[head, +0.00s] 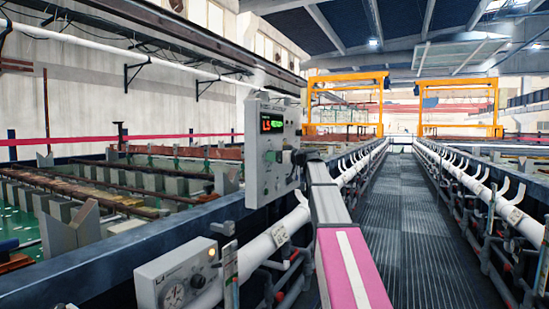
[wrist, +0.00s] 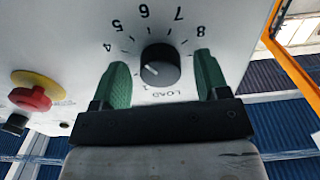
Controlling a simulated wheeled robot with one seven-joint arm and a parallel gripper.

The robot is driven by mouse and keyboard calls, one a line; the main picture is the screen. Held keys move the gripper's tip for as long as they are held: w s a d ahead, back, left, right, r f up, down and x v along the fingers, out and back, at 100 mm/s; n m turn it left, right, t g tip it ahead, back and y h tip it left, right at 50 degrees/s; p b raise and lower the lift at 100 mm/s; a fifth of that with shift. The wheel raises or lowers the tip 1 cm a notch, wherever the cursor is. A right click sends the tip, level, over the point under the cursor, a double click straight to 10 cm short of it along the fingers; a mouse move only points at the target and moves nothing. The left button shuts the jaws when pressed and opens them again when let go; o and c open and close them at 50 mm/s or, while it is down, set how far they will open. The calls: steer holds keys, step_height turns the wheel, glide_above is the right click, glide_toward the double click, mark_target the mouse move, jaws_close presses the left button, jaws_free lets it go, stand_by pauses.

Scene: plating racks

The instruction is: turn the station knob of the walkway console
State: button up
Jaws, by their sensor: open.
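The walkway console (head: 272,150) is a light grey box with a lit red and green display, left of centre in the head view. In the wrist view its panel (wrist: 185,18) fills the upper middle. A round black knob (wrist: 160,66) sits on it, ringed by printed numbers, with "LOAD" lettered beside it. A short white mark on the knob points to the lower left in the picture. My gripper (wrist: 162,76) is open, its green-padded fingers on either side of the knob with a visible gap on each side. In the head view my gripper (head: 299,157) is at the console's right side, its fingertips hard to make out.
A red push button (wrist: 29,98) on a yellow base is left of the knob in the wrist view. A second grey box (head: 180,276) with a dial is at the lower left. White pipes (head: 285,232) line the tank edge. The grated walkway (head: 400,220) is clear.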

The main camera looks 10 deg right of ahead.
steer(key=c, duration=0.9)
steer(key=shift+r+m, duration=0.15)
steer(key=shift+m, duration=11.75)
